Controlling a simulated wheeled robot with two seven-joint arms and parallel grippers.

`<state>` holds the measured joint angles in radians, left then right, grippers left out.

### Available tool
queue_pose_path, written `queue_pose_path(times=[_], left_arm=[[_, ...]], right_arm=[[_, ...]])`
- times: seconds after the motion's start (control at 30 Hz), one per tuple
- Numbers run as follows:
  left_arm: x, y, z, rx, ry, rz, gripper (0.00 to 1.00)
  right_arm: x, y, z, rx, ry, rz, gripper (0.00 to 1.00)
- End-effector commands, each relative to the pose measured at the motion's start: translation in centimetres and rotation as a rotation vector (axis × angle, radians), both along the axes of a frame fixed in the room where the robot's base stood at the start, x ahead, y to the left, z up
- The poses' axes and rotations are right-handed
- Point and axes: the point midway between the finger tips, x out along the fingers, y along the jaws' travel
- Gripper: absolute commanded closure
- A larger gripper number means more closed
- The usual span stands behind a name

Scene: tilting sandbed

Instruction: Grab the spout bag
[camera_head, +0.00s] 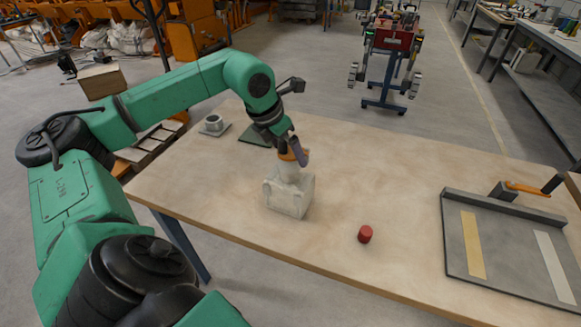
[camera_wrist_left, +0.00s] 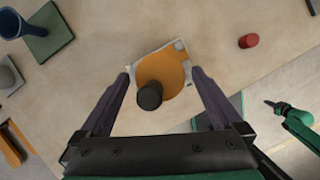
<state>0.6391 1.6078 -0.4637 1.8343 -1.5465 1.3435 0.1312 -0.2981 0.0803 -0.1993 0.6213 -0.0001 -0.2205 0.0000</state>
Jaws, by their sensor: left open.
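The spout bag (camera_head: 288,196) stands upright on the wooden table, a pale whitish block-like bag with a narrower top. In the left wrist view the bag (camera_wrist_left: 181,46) is seen from above, with a wide orange disc and a black round cap on it. My left gripper (camera_head: 294,156) is over the top of the bag, pointing down. In the left wrist view its two dark fingers (camera_wrist_left: 161,78) are apart, one on each side of the orange disc, with gaps visible. The gripper hides part of the bag's top in the head view. My right gripper is not in view.
A cup on a saucer (camera_head: 213,126) and a dark green mat (camera_head: 257,136) lie behind left. A grey tray (camera_head: 505,245) is at the right. Table between is clear.

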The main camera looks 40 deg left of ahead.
Motion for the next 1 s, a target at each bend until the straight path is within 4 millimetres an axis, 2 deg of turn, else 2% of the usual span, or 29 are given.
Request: queue_pose_path(times=[0.03,0.13,0.33,0.37,0.4,0.47,0.6,1.0], left_arm=[[0.3,0.0,-0.5,-0.003,0.002,-0.001,0.00],[0.8,-0.1,-1.9,-0.002,0.000,-0.001,0.00],[0.9,-0.1,-2.2,0.000,-0.001,0.000,0.00],[0.9,-0.1,-2.2,0.000,-0.001,0.000,0.08],[0.9,-0.1,-2.2,0.000,-0.001,0.000,0.23],[0.9,-0.1,-2.2,0.000,-0.001,0.000,0.46],[0.9,-0.1,-2.1,0.000,-0.001,0.000,0.99],[1.0,-0.1,-1.5,-0.001,-0.006,0.000,1.00]], right_arm=[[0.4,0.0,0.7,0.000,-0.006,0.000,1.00],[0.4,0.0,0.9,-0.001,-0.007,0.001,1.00],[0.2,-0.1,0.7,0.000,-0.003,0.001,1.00],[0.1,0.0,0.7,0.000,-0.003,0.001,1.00],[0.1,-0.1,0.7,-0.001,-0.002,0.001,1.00],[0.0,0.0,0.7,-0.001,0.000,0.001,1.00],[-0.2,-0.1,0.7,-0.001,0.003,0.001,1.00],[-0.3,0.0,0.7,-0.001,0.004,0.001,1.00]])
